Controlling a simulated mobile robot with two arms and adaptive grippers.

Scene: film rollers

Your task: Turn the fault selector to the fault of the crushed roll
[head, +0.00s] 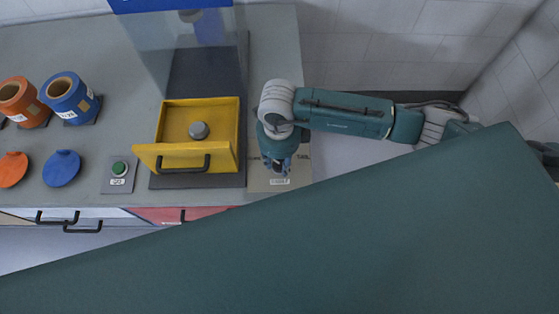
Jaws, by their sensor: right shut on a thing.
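The fault selector panel (260,184) is a beige plate with small labels on the counter, right of the yellow drawer. My right gripper (278,167) points down over this plate and is shut on the selector's knob, which the fingers mostly hide. I cannot read the labels or tell which fault the knob points to. An orange roll (17,104) and a blue roll (69,98) stand at the left. I cannot tell from here whether either is crushed. My left gripper is not in view.
A clear panel (160,50) rises behind.

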